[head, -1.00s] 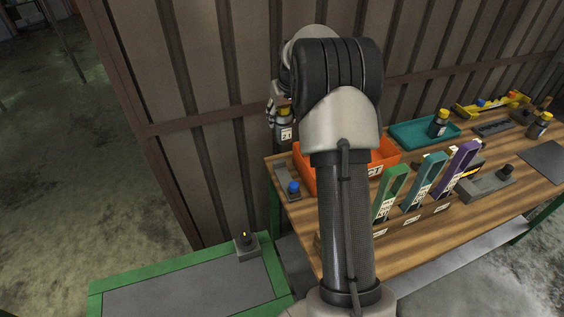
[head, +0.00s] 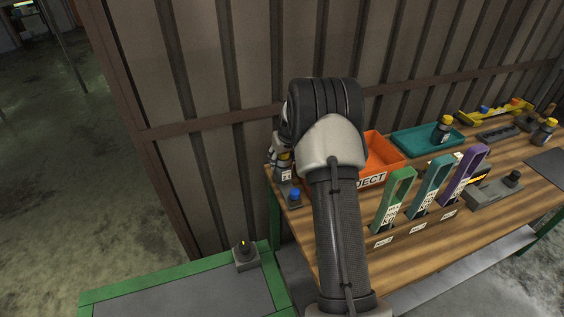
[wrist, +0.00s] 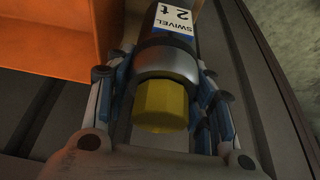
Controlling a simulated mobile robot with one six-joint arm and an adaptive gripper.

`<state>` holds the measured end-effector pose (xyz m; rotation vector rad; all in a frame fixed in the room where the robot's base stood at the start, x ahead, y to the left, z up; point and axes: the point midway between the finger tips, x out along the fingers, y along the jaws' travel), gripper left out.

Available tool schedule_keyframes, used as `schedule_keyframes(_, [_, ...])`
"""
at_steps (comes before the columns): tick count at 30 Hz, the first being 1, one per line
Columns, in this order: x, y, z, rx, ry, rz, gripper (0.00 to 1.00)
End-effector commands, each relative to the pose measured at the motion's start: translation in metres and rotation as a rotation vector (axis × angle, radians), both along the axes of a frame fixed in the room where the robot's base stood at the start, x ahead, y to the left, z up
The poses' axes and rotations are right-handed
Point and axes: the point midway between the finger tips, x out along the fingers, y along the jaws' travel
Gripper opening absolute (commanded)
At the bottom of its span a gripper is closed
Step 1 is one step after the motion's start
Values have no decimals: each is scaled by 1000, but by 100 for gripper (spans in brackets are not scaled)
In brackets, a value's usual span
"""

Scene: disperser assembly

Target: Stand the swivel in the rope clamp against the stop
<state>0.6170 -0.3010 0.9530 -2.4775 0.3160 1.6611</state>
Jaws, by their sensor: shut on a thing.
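The swivel (wrist: 167,62) is a dark and grey cylinder with a yellow hexagonal end and a white and blue "SWIVEL 2t" label. My gripper (wrist: 161,95) is shut around its grey collar, with a finger on each side. In the head view, the swivel (head: 286,174) hangs label-end down at the left end of the wooden table, partly hidden by my gripper (head: 281,152). Just below it is a grey fixture with a blue knob (head: 294,194), partly covered by my arm. I cannot tell whether this is the rope clamp, and I cannot make out a stop.
An orange reject bin (head: 381,157) stands just right of my arm; its wall (wrist: 60,35) shows in the wrist view. Green, teal and purple handled tools (head: 428,187) stand in front. A grey block (head: 493,190) lies right. A green-edged bench (head: 190,285) is front left.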

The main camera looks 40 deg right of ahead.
Motion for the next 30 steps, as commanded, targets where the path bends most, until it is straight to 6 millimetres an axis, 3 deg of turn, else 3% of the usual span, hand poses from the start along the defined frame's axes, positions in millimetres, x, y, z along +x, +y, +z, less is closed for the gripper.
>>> schedule_keyframes(14, [2,-1,-10,-4,-6,-1,0])
schedule_keyframes(15, [1,0,-11,-2,-3,0,51])
schedule_keyframes(23, [1,0,-10,-2,-3,0,69])
schedule_keyframes(30, [1,0,-10,-2,-3,0,69])
